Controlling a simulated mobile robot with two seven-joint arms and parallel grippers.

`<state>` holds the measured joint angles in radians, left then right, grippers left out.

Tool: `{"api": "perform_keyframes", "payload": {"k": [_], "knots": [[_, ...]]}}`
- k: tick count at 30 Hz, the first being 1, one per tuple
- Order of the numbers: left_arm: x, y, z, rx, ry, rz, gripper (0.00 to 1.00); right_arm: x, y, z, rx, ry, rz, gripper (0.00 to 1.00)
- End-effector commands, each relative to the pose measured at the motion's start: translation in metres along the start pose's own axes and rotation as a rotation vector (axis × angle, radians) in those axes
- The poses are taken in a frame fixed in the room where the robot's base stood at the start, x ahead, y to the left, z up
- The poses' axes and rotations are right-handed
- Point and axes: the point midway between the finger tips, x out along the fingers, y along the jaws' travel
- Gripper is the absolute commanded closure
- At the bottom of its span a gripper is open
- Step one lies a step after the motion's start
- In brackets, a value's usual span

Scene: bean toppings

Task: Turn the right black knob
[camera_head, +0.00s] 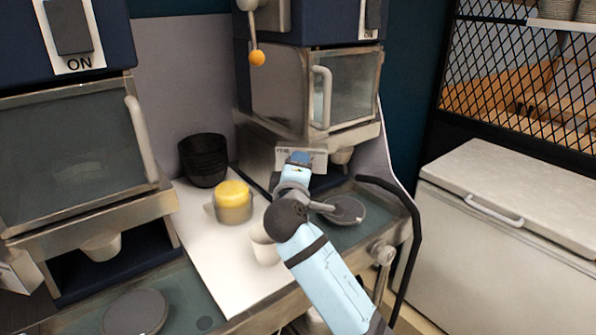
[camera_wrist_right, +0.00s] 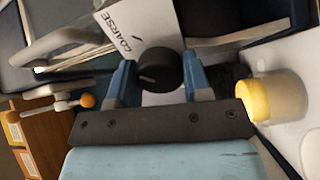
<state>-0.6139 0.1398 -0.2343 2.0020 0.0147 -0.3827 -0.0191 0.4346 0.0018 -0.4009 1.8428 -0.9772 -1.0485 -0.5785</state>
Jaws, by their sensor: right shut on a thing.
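The right black knob (camera_wrist_right: 160,70) sits on a pale panel marked COARSE (camera_wrist_right: 130,25) in the right wrist view. It is round, with a light pointer mark on its face. My right gripper (camera_wrist_right: 159,77) has a blue finger on each side of the knob and is shut on it. In the head view my right gripper (camera_head: 300,158) is at the label panel (camera_head: 318,160) low on the right machine (camera_head: 290,85), and the knob is hidden behind it. My left gripper is not in view.
A yellow-topped jar (camera_head: 233,203), a black bin (camera_head: 204,161) and a white cup (camera_head: 263,248) stand on the white counter left of my right arm. A round grey disc (camera_head: 346,210) lies under the right machine. A white chest (camera_head: 505,235) stands at the right.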

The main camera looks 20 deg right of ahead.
Motion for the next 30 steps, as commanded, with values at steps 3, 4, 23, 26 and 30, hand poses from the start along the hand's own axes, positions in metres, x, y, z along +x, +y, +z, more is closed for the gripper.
{"api": "perform_keyframes", "payload": {"k": [3, 4, 23, 26, 30], "knots": [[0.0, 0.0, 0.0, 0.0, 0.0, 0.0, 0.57, 0.0, -0.001, 0.0, 0.002, 0.0, -0.003, 0.79], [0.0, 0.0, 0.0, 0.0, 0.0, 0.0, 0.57, 0.0, -0.001, 0.0, 0.002, 0.0, -0.003, 0.79], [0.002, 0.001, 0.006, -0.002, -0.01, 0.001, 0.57, -0.006, -0.002, 0.0, 0.001, 0.001, -0.002, 0.3], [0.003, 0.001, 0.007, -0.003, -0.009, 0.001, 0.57, -0.019, -0.002, 0.0, 0.004, 0.002, -0.002, 0.3], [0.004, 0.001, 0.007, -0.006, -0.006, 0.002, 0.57, -0.05, -0.003, 0.0, 0.004, 0.003, -0.004, 0.3]]}}
